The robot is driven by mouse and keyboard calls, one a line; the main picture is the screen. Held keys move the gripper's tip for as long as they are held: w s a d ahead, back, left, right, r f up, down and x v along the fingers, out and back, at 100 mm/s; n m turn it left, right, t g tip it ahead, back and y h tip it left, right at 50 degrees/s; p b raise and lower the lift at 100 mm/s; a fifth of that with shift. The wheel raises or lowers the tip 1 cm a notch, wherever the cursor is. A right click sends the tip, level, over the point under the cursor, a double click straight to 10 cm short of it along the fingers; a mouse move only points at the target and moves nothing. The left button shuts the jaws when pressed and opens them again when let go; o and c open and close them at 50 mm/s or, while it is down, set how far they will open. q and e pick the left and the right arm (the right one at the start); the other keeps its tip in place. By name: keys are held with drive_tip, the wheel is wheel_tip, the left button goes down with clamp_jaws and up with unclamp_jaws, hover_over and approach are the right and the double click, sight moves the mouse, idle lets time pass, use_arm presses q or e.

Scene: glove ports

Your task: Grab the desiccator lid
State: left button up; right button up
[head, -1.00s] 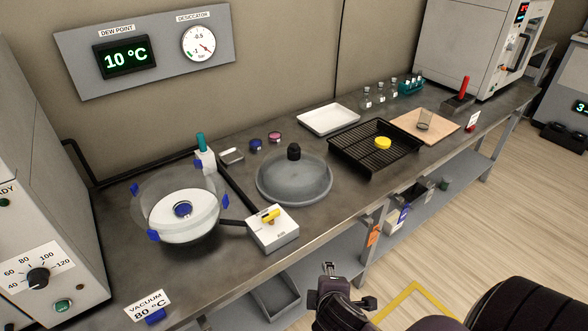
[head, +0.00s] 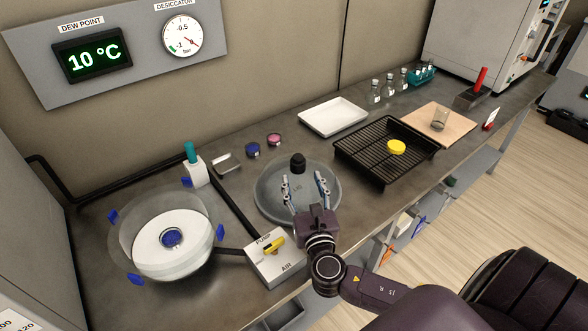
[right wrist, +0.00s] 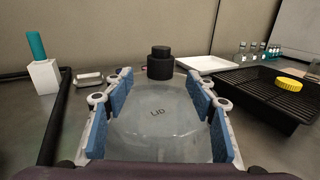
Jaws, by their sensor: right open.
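The desiccator lid (head: 270,204) is a clear grey dome with a black knob (head: 298,162), lying on the bench. My right gripper (head: 306,184) is open over the near side of the lid, its fingers pointing toward the knob. The desiccator bowl (head: 150,258), with blue clips and a white plate, stands to the left. My left gripper is not in view.
A pump/air valve box (head: 276,262) with a yellow handle stands close to the near left of the lid. A black rack (head: 372,166) with a yellow cap lies to the right. A white tray (head: 332,118) and two small round jars (head: 253,151) are behind.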

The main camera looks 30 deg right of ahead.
sight(300, 167)
drive_tip(key=shift+w+d+r, duration=0.1)
drive_tip(key=shift+w+r, duration=0.05)
drive_tip(key=shift+w, duration=0.25)
drive_tip(key=shift+w+d+r, duration=0.1)
drive_tip(key=shift+w+r, duration=0.05)
drive_tip(key=shift+w, duration=0.05)
drive_tip(key=shift+w+d+r+p, duration=0.25)
drive_tip(key=shift+w+p, duration=0.1)
drive_tip(key=shift+w, duration=0.25)
drive_tip(key=shift+w+d+r+p, duration=0.2)
drive_tip(key=shift+w+d+p, duration=0.1)
drive_tip(key=shift+w, duration=0.3)
drive_tip(key=x, duration=0.2)
drive_tip(key=shift+w+d+f, duration=0.1)
drive_tip(key=shift+w+f, duration=0.05)
drive_tip(key=shift+w, duration=0.15)
drive_tip(key=shift+w+d, duration=0.1)
drive_tip(key=shift+w, duration=0.2)
drive_tip(key=c, duration=1.1)
clamp_jaws()
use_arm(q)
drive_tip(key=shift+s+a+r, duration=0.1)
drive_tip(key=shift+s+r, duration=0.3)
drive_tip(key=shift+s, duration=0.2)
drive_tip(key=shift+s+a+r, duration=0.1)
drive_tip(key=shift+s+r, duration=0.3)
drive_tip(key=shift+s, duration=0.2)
